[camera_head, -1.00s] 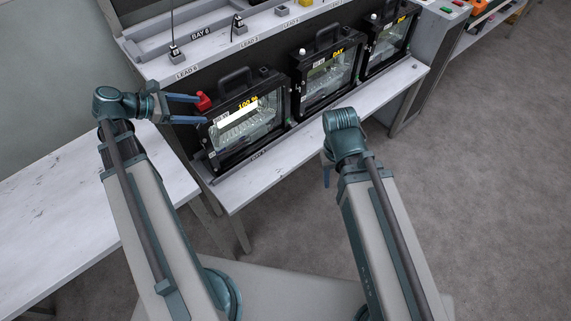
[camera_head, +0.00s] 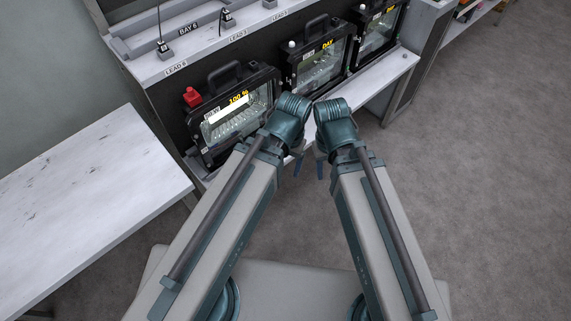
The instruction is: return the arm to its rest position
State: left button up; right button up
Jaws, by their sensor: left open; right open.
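My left arm is drawn in beside my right arm in the middle of the view. My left gripper (camera_head: 298,168) points down below its wrist, largely hidden by it, and is open with nothing seen in it. My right gripper (camera_head: 322,168) also points down just to its right, partly hidden by its own wrist, and is open with nothing seen in it. Both are in front of the bench and apart from the floodlight housings. The nearest black housing (camera_head: 213,138) reads 100 % and has a red knob (camera_head: 192,97) at its upper left corner.
Two more black housings (camera_head: 319,54) (camera_head: 379,27) stand to the right on the white bench (camera_head: 394,70). A shelf with leads (camera_head: 164,49) runs behind them. An empty white table (camera_head: 85,190) stands at the left. Grey floor (camera_head: 480,200) is clear at the right.

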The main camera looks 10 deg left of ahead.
pick_arm(q)
jog(key=shift+s+d+m, duration=0.1)
jog(key=shift+d+m, duration=0.05)
jog(key=shift+m, duration=0.15)
jog(key=shift+r, duration=0.1)
notch_tip(320, 180, up, 3)
jog(key=p, duration=0.2)
jog(key=shift+f+p, duration=0.2)
jog(key=shift+p, duration=0.2)
